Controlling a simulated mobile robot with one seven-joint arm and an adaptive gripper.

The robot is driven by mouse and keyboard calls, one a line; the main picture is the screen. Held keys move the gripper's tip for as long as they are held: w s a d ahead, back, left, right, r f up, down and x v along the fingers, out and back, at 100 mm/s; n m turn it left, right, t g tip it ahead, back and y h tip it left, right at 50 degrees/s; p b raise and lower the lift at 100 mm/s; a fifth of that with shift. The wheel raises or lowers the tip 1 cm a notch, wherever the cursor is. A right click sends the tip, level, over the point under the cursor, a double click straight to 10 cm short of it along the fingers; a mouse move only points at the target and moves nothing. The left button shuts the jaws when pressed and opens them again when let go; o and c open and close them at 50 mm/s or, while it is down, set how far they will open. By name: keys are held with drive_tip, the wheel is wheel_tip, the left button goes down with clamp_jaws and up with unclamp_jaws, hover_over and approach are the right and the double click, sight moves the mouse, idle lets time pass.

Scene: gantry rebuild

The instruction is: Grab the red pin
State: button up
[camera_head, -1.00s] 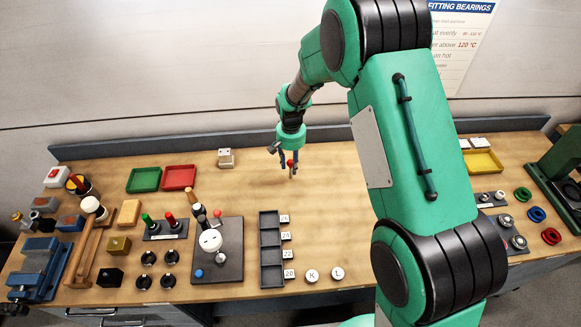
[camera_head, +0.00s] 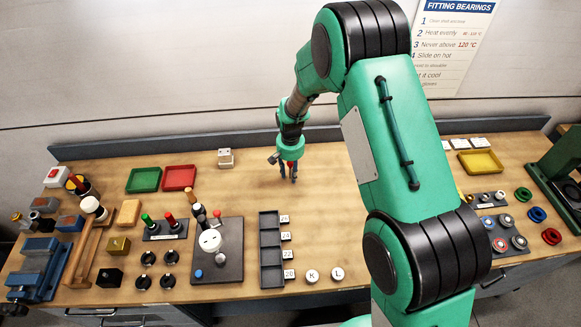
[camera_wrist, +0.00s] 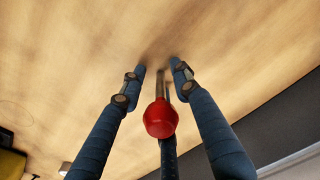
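The red pin, with a round red head (camera_wrist: 160,119) and a thin shank, is between my gripper's fingers in the wrist view. My gripper (camera_wrist: 159,70) points down at the wooden bench; its blue fingers are spread either side of the pin, with visible gaps to the head and shank. A dark third finger is partly hidden behind the head. In the head view my gripper (camera_head: 288,177) is low over the bench, right of the red tray, and its fingers mostly hide the pin. Whether the shank touches the bench is unclear.
A red tray (camera_head: 180,178), a green tray (camera_head: 143,180) and a small white block (camera_head: 226,158) lie left of my gripper. A black compartment tray (camera_head: 271,278) and a grey plate (camera_head: 230,262) are nearer the front. The bench around the pin is clear.

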sight(291, 166)
idle(0.5)
clamp_jaws()
drive_tip(key=shift+r, duration=0.1)
drive_tip(key=shift+r, duration=0.75)
wheel_tip(291, 166, up, 2)
drive_tip(key=shift+r, duration=0.15)
drive_tip(key=s+d, duration=0.1)
drive_tip(key=s, duration=0.4)
drive_tip(key=s+d, duration=0.1)
drive_tip(key=s, duration=0.4)
drive_tip(key=s+d+r, duration=0.1)
drive_tip(key=s, duration=0.4)
drive_tip(key=shift+s, duration=0.35)
